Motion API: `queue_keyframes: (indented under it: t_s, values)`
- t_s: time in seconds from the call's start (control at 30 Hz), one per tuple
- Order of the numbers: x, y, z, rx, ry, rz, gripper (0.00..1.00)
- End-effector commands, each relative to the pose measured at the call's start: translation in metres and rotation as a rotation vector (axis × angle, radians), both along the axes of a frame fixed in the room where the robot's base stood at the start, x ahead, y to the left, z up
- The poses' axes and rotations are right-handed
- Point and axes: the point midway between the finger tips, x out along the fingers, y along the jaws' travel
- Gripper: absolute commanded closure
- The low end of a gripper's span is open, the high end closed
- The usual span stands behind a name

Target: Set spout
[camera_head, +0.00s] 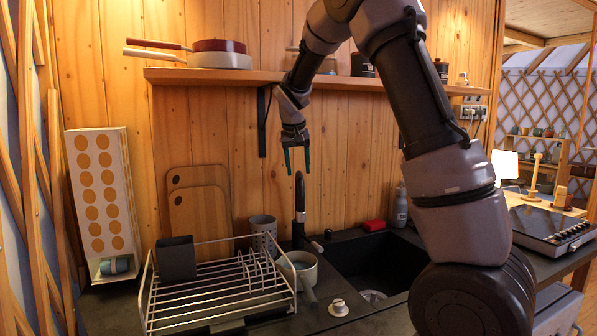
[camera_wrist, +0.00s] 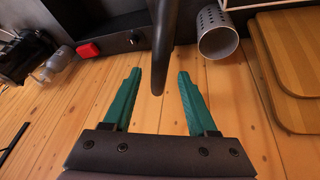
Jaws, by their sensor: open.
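The black faucet with its upright spout (camera_head: 299,194) stands at the back of the counter, left of the sink basin (camera_head: 372,265). My gripper (camera_head: 297,173) is above it, pointing down, with its two green fingers apart. In the wrist view the dark spout (camera_wrist: 166,45) reaches into the gap between the green fingertips of my gripper (camera_wrist: 159,74), with room on both sides. The gripper holds nothing. The faucet's lever (camera_head: 316,246) sticks out to the right near its base.
A wooden shelf (camera_head: 240,77) with pans and jars runs above. A wire dish rack (camera_head: 215,290), a perforated metal cup (camera_head: 262,228) and cutting boards (camera_head: 198,205) stand left of the faucet. A red block (camera_head: 374,225) and a bottle (camera_head: 400,208) are behind the sink.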

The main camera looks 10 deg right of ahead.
Motion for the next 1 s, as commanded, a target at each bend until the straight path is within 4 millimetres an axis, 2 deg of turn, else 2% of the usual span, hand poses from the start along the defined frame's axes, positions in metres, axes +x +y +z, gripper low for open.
queue_keyframes:
  t_s: [0.13, 0.43, 0.47, 0.5, 0.6, 1.0]
  values:
    - [0.004, -0.0023, -0.0106, 0.001, 0.001, -0.001, 0.42]
    - [0.005, -0.0025, -0.0124, 0.001, -0.001, 0.0, 0.42]
    - [0.0049, -0.0024, -0.0123, 0.001, -0.001, 0.0, 0.5]
    - [0.0049, -0.0024, -0.0123, 0.001, 0.0, -0.001, 0.65]
    - [0.0049, -0.0023, -0.0122, 0.001, 0.0, -0.001, 1.0]
    - [0.0049, -0.002, -0.0121, 0.001, -0.001, 0.0, 1.0]
